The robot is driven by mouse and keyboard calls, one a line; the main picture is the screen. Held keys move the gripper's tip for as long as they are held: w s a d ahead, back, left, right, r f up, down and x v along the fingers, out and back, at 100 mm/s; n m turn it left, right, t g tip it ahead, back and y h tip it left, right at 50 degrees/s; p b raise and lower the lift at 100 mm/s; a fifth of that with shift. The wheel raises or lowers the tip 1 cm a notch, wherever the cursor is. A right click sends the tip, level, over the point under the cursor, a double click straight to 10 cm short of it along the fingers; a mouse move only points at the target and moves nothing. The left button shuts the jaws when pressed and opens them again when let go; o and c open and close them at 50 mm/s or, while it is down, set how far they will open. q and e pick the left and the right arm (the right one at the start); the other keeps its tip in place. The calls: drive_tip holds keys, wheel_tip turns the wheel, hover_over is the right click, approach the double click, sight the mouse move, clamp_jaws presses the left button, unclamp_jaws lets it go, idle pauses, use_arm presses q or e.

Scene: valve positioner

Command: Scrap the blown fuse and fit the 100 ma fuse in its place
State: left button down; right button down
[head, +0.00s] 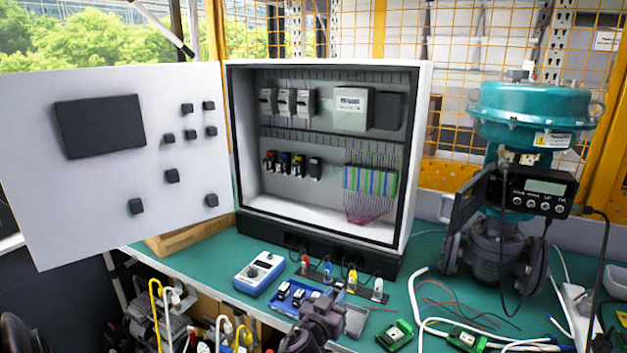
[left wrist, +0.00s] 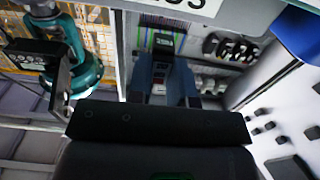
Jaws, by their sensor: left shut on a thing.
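My left gripper (head: 322,303) comes in from the bottom of the head view, above the right part of the small tray on the bench. In the left wrist view its fingers (left wrist: 167,85) are shut on a small dark fuse module (left wrist: 161,68) with a light face and a red mark. In the head view the held module is hard to make out. Two dark modules with white tops (head: 291,292) stand in the blue tray (head: 272,304). Several fuse modules (head: 283,164) sit in a row inside the open cabinet. I cannot read which is blown or 100 mA. My right gripper is not seen.
The cabinet door (head: 170,205) stands open to the left. A blue-white meter (head: 259,272) and coloured plugs (head: 328,271) lie before the cabinet. Green circuit boards (head: 394,335) and loose wires lie to the right. A teal valve actuator (head: 530,105) stands at the right.

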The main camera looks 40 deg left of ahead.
use_arm(q)
drive_tip(key=shift+f, duration=0.35)
drive_tip(key=c, duration=0.9)
unclamp_jaws()
drive_tip(key=shift+c, duration=0.2)
drive_tip(key=v, duration=1.1)
drive_tip(key=shift+w+a, duration=0.1)
